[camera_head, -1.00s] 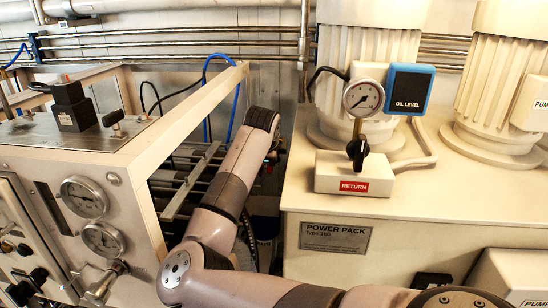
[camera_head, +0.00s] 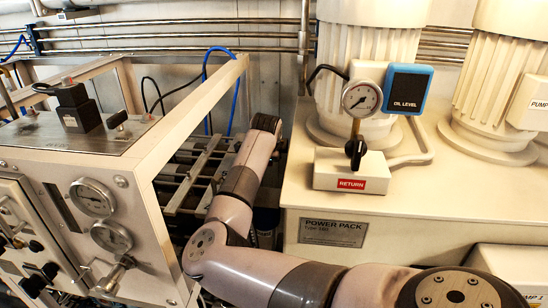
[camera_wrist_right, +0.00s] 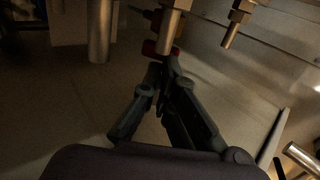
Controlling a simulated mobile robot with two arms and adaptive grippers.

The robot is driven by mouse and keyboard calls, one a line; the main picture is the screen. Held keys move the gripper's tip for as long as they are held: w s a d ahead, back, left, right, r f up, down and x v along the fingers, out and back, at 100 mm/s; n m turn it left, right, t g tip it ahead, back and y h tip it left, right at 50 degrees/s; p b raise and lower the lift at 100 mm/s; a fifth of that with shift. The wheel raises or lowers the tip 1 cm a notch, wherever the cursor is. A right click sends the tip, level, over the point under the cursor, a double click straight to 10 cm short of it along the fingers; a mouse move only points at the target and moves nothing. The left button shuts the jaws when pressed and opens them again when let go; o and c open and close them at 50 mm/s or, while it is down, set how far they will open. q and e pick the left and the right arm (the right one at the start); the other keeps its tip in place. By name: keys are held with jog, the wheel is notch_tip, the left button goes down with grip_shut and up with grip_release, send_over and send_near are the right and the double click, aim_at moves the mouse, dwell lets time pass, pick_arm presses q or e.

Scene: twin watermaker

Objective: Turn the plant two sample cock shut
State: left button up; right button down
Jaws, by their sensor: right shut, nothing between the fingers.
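My right arm reaches from the lower right of the head view into the gap between the cream gauge cabinet and the power pack; its gripper is hidden there. In the right wrist view my right gripper (camera_wrist_right: 163,78) is shut and empty. Just beyond its fingertips is a small red part (camera_wrist_right: 160,48) beside a vertical metal fitting (camera_wrist_right: 173,30). I cannot tell whether they touch, or whether this is the plant two sample cock. Another metal fitting (camera_wrist_right: 235,24) hangs to its upper right. No label or handle position is readable. My left gripper is not in view.
The gauge cabinet (camera_head: 145,160) stands at left, with two dials and several black knobs. The power pack (camera_head: 450,205) is at right, carrying a dial (camera_head: 361,98) and a RETURN block (camera_head: 351,172). A vertical pipe (camera_wrist_right: 100,32) stands left of the fingers. The gap is narrow.

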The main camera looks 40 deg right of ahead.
jog(key=shift+w+d+f+b, duration=0.1)
jog(key=shift+d+b, duration=0.1)
jog(key=shift+b, duration=0.15)
jog(key=shift+w+d+g+y+b, duration=0.9)
jog(key=shift+y+b, duration=0.4)
jog(key=shift+b, duration=2.35)
jog(key=shift+s+d, duration=0.1)
